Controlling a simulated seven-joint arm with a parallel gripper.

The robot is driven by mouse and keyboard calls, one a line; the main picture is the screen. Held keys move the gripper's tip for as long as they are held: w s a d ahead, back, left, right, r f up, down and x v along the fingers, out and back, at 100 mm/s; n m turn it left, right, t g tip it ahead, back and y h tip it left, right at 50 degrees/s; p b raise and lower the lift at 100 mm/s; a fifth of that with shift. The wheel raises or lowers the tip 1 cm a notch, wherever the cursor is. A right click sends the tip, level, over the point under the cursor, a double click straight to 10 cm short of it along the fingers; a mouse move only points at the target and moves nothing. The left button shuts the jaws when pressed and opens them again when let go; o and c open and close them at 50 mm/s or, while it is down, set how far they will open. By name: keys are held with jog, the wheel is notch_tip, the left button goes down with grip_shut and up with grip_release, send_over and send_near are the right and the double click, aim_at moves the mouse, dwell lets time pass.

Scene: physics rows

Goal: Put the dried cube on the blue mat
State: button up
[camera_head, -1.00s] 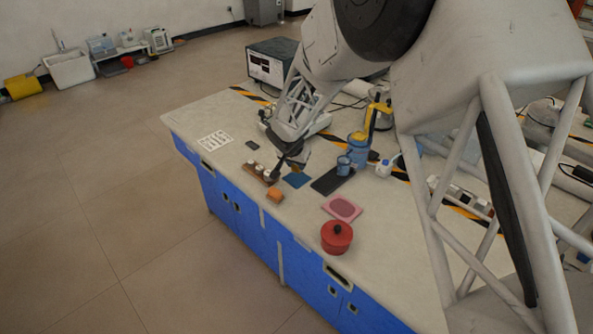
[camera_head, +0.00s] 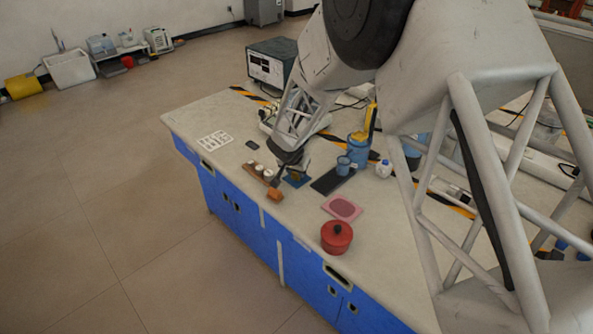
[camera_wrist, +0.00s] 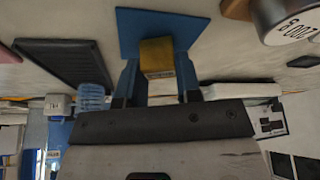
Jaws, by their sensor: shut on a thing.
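My gripper (camera_wrist: 157,82) is shut on a small yellow-tan cube (camera_wrist: 157,58), held between its two blue-grey fingers in the wrist view. The blue mat (camera_wrist: 130,25) shows just beyond the cube there. In the head view my gripper (camera_head: 293,175) is low over the blue mat (camera_head: 302,183), which the gripper partly covers. The cube is hard to make out in that view. I cannot tell whether its underside touches the mat.
A wooden holder with several weights (camera_head: 256,168) and an orange block (camera_head: 275,195) stand left of the mat. A pink mat (camera_head: 330,203) and a red pot (camera_head: 336,239) are nearer.

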jog(key=shift+f, duration=0.1)
jog(key=o, duration=0.9)
jog(key=v, duration=1.2)
dwell(0.5)
